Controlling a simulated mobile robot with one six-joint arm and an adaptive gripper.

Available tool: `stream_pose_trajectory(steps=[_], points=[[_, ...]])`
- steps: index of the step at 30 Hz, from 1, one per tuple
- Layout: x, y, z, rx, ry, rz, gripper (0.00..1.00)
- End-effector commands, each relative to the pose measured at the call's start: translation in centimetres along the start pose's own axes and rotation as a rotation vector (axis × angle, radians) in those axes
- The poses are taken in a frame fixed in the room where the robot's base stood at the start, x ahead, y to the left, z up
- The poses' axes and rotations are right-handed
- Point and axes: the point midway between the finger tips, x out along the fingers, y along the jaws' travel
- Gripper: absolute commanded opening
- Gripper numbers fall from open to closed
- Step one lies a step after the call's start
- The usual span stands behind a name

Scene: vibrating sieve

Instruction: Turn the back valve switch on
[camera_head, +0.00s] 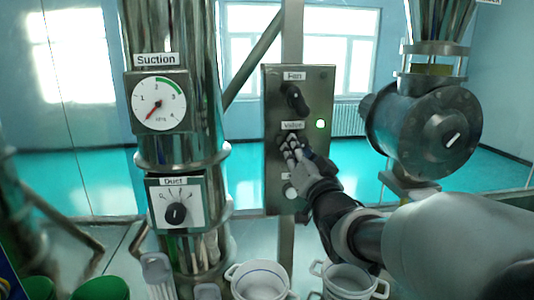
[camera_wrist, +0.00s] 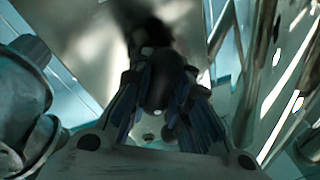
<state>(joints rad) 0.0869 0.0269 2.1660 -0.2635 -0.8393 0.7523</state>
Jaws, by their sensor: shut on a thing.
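The control panel (camera_head: 272,100) is a grey upright box with a black fan knob (camera_head: 294,98) at the top and a "Valve" label (camera_head: 292,125) below it. A green lamp (camera_head: 320,124) is lit on its right side. My gripper (camera_head: 290,146) is at the panel just under that label, covering most of the valve switch. In the wrist view, my gripper (camera_wrist: 160,88) has its two dark fingers closed on either side of a dark knob, the valve switch (camera_wrist: 157,93). The switch's angle is hard to read.
A lower label and round button (camera_head: 291,192) sit below my gripper on the panel. A suction gauge (camera_head: 158,102) and duct dial (camera_head: 176,213) are on the pipe at left. A round metal valve housing (camera_head: 425,130) stands close at right. White pots (camera_head: 259,281) stand below.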

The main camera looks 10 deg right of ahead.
Motion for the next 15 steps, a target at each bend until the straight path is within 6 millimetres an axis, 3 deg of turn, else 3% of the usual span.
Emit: stream_pose_trajectory(steps=[11, 12, 15], points=[[0.01, -0.04, -0.09, 0.006, 0.003, 0.0, 0.0], [0.01, -0.04, -0.09, 0.006, 0.003, 0.0, 0.2], [0.01, -0.03, -0.07, 0.006, 0.002, 0.0, 0.27]])
